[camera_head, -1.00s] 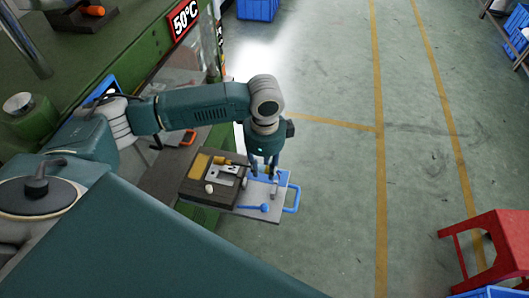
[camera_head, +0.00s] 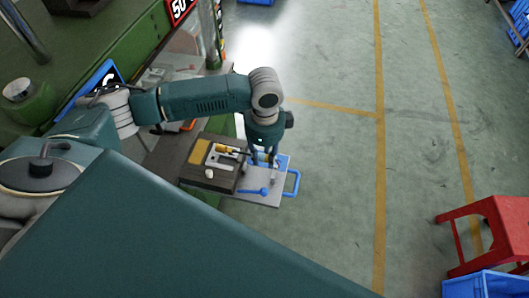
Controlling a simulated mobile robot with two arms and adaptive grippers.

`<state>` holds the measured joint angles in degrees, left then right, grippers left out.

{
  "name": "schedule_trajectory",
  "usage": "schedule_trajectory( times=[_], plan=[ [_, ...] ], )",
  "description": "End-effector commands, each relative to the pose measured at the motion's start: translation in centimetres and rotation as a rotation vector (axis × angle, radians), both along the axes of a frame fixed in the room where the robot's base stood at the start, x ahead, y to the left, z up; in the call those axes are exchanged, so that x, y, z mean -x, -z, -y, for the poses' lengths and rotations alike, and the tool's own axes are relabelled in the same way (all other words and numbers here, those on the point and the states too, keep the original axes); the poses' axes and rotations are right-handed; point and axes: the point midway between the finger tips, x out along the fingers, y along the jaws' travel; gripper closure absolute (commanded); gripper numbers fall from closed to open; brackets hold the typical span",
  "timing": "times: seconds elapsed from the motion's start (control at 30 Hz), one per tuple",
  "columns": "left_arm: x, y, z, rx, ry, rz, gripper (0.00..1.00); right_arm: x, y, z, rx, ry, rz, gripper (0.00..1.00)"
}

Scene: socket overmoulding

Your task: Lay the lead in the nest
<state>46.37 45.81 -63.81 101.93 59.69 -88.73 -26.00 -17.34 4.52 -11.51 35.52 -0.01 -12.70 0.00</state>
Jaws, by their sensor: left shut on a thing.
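My left gripper (camera_head: 263,159) points down over the pale tray (camera_head: 262,200), just right of the dark block. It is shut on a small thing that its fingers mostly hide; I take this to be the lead. A short dark piece (camera_head: 239,152) shows between the gripper and the block, perhaps part of the lead. A grey metal plate with a slot (camera_head: 222,164), which looks like the nest, lies on the dark block (camera_head: 209,181). An orange piece (camera_head: 223,148) lies at its back edge. I cannot tell whether the lead touches the nest. My right gripper is not in view.
A blue tool (camera_head: 254,191) lies on the tray, which has a blue handle (camera_head: 293,183). A yellow pad (camera_head: 200,152) and a small white knob (camera_head: 209,174) are on the block. A green machine stands left. A red stool (camera_head: 487,225) is far right; the floor between is clear.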

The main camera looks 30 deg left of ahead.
Motion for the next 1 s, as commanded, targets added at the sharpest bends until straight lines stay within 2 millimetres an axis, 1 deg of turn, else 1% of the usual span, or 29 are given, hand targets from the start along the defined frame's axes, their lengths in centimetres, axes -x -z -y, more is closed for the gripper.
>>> schedule_trajectory(
  times=[0.07, 0.17, 0.6, 0.8, 1.0],
  plan=[
    [0.0, 0.8, 0.0, -0.001, -0.001, -0.001, 0.97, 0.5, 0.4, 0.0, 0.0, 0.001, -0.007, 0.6],
    [0.0, 1.5, 0.0, -0.001, -0.001, -0.001, 0.97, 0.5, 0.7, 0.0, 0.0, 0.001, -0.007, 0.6],
    [0.0, 4.5, 0.0, 0.0, 0.0, -0.001, 0.97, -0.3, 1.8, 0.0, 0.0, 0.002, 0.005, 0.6],
    [0.0, 5.7, 0.0, 0.001, 0.0, -0.001, 0.97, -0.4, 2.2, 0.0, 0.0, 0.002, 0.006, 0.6],
    [0.0, 6.3, 0.0, 0.0, 0.0, 0.0, 0.97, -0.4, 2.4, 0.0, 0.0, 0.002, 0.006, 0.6]
  ],
)
